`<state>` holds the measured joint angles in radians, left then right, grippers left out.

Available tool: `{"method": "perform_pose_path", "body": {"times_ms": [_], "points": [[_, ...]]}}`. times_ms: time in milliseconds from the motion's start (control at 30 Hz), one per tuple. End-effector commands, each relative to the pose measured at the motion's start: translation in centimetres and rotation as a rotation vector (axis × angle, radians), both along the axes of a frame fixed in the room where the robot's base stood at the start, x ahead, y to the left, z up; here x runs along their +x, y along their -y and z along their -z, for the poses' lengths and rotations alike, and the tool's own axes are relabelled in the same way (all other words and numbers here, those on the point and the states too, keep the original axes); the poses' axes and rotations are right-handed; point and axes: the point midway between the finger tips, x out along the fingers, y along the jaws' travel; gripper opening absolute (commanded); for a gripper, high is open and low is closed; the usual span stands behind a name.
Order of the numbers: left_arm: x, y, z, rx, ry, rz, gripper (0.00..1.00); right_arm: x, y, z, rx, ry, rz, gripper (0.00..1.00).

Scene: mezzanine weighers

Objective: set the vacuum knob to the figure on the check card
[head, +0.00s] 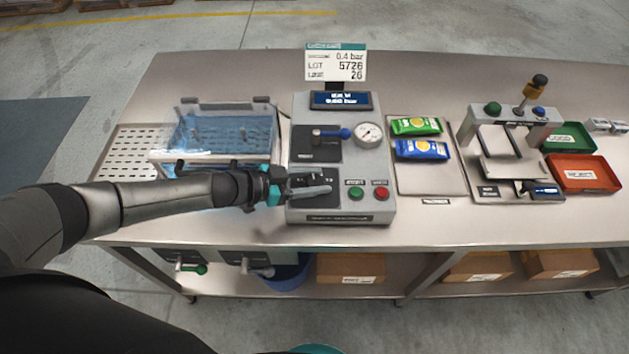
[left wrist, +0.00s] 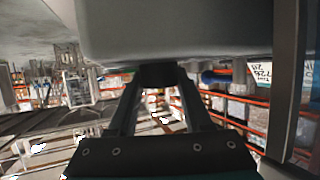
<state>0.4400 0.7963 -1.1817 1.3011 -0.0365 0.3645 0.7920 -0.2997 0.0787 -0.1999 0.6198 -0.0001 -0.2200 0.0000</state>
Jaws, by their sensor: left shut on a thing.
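The check card (head: 336,63) stands behind the grey control box (head: 378,207). The box's small display (head: 341,100) shows a bar figure too blurred to read surely. My left gripper (head: 308,188) is at the dark lower-left panel of the box, shut on what appears to be the vacuum knob. The gripper hides most of the knob and its scale in the head view. In the left wrist view, the fingers close on a dark knob (left wrist: 160,74). My right gripper is not in view.
A blue-handled lever (head: 332,133) and a round gauge (head: 369,134) sit above the knob panel. Green (head: 356,194) and red (head: 381,194) buttons are just right of the gripper. A clear blue-tinted tank (head: 222,136) stands left; two packets (head: 420,149) lie right.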

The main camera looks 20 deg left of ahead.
Motion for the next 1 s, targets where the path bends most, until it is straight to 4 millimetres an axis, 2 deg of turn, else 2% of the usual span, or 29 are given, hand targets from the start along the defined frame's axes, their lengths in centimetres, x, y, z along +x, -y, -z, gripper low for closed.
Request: {"method": "perform_pose_path", "body": {"times_ms": [733,767,1000], "points": [[0.09,0.08,-0.11,-0.002,0.003,0.065,0.00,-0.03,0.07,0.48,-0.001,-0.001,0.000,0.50],[0.09,0.08,-0.11,-0.002,0.003,0.065,0.53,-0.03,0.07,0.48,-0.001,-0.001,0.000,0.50],[0.06,0.09,-0.07,-0.001,0.002,0.065,0.79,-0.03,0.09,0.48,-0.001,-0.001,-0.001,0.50]]}}
